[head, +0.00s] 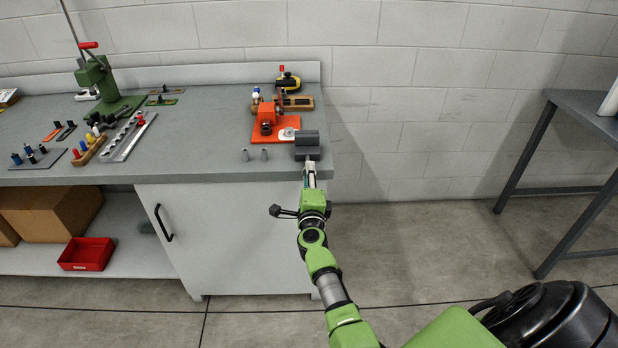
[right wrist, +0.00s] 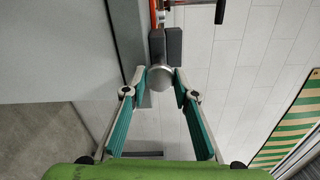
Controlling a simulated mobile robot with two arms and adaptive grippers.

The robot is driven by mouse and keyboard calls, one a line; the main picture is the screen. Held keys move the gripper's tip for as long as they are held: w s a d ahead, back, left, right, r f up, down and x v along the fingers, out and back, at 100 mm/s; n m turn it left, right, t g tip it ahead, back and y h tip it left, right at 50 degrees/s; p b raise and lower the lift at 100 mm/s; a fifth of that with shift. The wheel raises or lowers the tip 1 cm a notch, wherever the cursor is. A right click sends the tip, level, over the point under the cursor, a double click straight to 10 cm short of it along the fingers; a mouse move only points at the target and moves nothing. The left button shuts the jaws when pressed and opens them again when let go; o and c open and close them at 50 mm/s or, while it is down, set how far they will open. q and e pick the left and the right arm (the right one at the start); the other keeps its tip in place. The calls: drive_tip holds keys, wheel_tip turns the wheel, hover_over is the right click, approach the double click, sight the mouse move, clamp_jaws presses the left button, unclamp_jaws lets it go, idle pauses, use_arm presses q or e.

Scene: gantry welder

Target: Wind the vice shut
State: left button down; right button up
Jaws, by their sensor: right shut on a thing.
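The vice (head: 307,140) is a dark grey block at the right front corner of the bench. In the right wrist view the vice (right wrist: 175,43) shows two dark jaw blocks side by side; I cannot tell how wide the gap between them is. A round silver vice knob (right wrist: 160,78) faces the wrist camera, below the jaws. My right gripper (head: 309,168) reaches up to the vice from the front. In the right wrist view its fingertips (right wrist: 161,82) are closed on both sides of the knob. My left gripper is not in view.
An orange fixture (head: 268,130) stands left of the vice, with two small grey pins (head: 264,155) on the bench (head: 210,150). A green press (head: 95,80) stands further left. A grey table (head: 580,105) is at the right. Floor between is clear.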

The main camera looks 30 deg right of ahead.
drive_tip(key=m+b, duration=0.1)
drive_tip(key=m, duration=0.4)
drive_tip(key=shift+f+m, duration=0.15)
drive_tip(key=shift+m, duration=0.15)
idle(0.4)
drive_tip(key=o, duration=1.1)
